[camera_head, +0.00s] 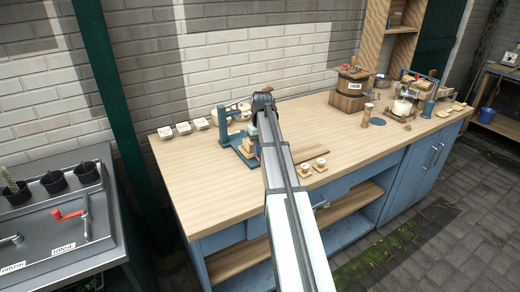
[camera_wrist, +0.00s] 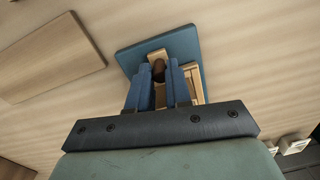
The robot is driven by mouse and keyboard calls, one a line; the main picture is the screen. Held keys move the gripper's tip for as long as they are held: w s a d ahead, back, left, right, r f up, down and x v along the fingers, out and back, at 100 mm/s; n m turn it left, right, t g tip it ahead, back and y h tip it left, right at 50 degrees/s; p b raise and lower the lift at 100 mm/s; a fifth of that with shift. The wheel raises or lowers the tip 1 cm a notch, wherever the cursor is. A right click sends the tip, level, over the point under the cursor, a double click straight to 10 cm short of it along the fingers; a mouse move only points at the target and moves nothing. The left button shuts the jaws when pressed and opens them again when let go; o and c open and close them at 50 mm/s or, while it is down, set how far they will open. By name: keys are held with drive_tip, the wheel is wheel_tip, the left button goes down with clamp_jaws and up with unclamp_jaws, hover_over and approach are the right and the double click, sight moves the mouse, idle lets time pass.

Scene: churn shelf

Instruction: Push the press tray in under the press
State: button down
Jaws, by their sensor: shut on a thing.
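The press (camera_head: 222,130), with blue posts, stands at the left of the wooden bench top, partly hidden by my arm. Its blue base (camera_head: 243,154) shows just left of my arm. In the wrist view, my gripper (camera_wrist: 161,68) has its two blue fingers close together around a brown knob with pale wood beside it. This looks like the press tray's handle, but most of the tray is hidden. A blue plate (camera_wrist: 185,45) lies beyond and around it, with a pale wooden edge (camera_wrist: 194,82) to the right. How far the tray is under the press cannot be told.
Several pale blocks (camera_head: 183,129) stand at the bench's back left. Two small round pieces (camera_head: 305,168) sit right of my arm near the front edge. A wooden board (camera_wrist: 52,57) shows in the wrist view.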

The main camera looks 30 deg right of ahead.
drive_tip(key=w, duration=0.9)
drive_tip(key=shift+w, duration=0.1)
drive_tip(key=c, duration=1.1)
unclamp_jaws()
drive_tip(key=shift+o, duration=0.2)
wheel_tip(320, 180, up, 14)
drive_tip(key=shift+d, duration=0.25)
drive_tip(key=shift+f, duration=0.1)
drive_tip(key=shift+c, duration=0.2)
